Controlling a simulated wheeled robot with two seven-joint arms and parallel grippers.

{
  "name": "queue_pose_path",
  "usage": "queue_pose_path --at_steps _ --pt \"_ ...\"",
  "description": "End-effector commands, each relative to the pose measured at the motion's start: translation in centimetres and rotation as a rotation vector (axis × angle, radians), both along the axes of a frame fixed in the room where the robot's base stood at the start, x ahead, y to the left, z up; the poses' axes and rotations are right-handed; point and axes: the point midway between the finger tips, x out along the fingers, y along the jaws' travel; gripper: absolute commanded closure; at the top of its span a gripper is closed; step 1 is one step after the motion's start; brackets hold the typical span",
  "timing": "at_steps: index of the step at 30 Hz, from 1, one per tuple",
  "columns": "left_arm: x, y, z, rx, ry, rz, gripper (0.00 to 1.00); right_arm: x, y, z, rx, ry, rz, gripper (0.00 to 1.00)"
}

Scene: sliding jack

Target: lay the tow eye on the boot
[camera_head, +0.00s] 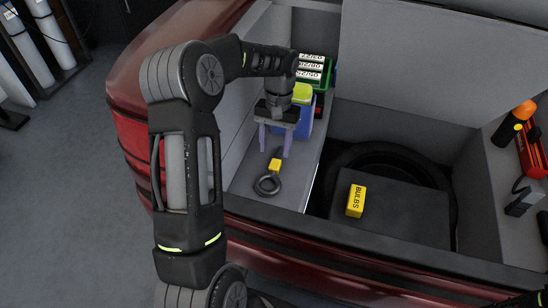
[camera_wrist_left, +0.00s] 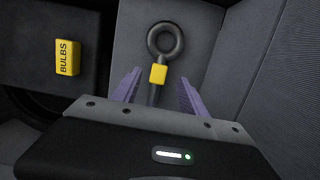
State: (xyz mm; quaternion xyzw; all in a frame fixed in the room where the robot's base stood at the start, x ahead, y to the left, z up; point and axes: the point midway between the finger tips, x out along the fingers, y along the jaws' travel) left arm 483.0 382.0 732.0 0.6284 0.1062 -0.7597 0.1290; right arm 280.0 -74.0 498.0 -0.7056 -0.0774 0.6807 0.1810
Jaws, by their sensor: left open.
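The tow eye (camera_head: 268,185) is a dark metal ring on a shank with a yellow tag. It lies on the grey left ledge of the car boot (camera_head: 240,178), and it also shows in the left wrist view (camera_wrist_left: 166,42). My left gripper (camera_head: 275,151) is open above the shank end, pointing down. In the left wrist view the purple fingers (camera_wrist_left: 160,88) stand on either side of the shank and tag, apart from them. The lower end of the shank is hidden by the gripper body. My right gripper is not in view.
A yellow BULBS box (camera_head: 356,201) sits on a dark board (camera_head: 405,220) over the spare wheel well. A blue bottle with a yellow top (camera_head: 304,96) and a green crate (camera_head: 314,70) stand behind my gripper. An orange-topped torch (camera_head: 515,123) is on the right ledge.

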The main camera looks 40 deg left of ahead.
Motion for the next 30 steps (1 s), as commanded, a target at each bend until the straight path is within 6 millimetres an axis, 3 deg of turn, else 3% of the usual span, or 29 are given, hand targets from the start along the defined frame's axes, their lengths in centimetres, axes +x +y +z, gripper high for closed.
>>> queue_pose_path --at_steps 3,9,30 --pt "0.5 0.2 2.6 0.002 -0.004 -0.001 0.49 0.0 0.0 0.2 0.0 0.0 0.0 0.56" --pt "0.9 0.3 5.0 0.0 -0.001 0.0 0.49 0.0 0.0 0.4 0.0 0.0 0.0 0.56" --pt "1.0 0.4 5.4 0.0 0.001 0.0 0.49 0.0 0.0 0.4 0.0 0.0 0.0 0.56"
